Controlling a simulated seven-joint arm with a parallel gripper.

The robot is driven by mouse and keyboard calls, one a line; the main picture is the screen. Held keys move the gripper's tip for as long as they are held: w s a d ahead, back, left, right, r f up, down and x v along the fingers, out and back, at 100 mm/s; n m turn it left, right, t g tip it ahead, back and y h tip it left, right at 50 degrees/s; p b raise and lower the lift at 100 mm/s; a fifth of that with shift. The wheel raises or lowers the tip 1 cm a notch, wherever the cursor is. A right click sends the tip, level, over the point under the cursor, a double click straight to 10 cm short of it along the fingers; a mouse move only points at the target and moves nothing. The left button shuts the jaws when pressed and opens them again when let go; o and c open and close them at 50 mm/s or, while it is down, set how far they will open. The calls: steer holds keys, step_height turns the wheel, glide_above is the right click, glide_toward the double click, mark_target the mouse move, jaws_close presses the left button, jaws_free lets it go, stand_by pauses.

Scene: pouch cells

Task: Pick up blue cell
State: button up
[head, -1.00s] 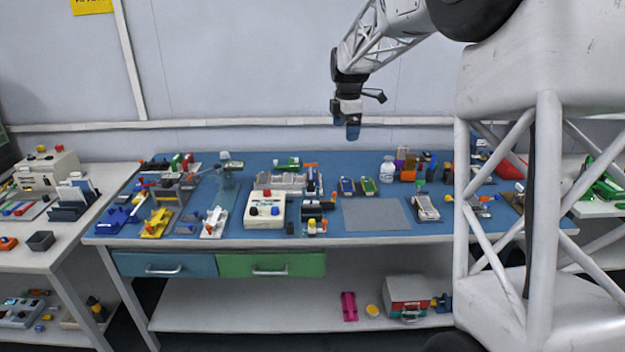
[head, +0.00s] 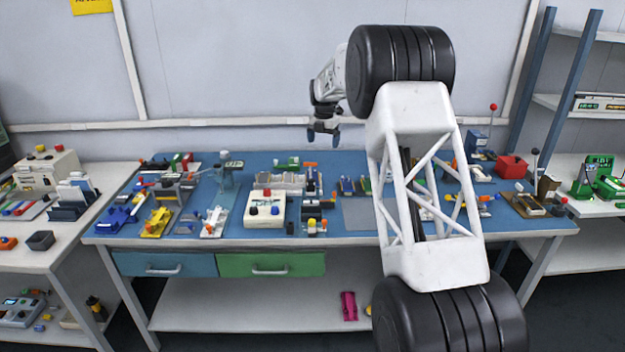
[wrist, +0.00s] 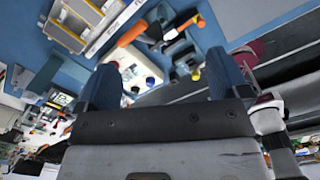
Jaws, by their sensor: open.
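The blue cell (head: 347,186) is a small flat piece lying on the blue bench mat in the head view, left of a green cell (head: 365,185). My gripper (head: 323,138) hangs in the air above the back of the bench, up and to the left of the blue cell, apart from it. Its two blue fingers are spread, with nothing held. In the wrist view my gripper (wrist: 163,80) also shows open and empty, over a blurred, tilted bench scene. I cannot make out the blue cell there.
The grey mat (head: 358,214) in front of the cells is partly hidden by my arm. A white box with red and blue buttons (head: 264,209) stands to the left. Several tools and fixtures crowd the bench. A red bin (head: 511,167) is at the right.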

mark_target(313, 177)
steer(key=w+a+f+n, duration=0.1)
steer(key=w+f+n, duration=0.1)
steer(key=w+f, duration=0.1)
steer(key=w+a+f+n, duration=0.1)
steer(key=w+f+n, duration=0.1)
steer(key=f, duration=0.3)
steer(key=w+a+f+n, duration=0.1)
steer(key=w+f, duration=0.3)
steer(key=shift+w+a+f+n, duration=0.15)
steer(key=shift+w+a+n, duration=0.15)
steer(key=shift+w+n, duration=0.1)
steer(key=shift+f, duration=1.25)
steer(key=shift+a+f, duration=0.1)
steer(key=shift+f, duration=2.55)
steer(key=c, duration=1)
steer(key=shift+o, duration=0.2)
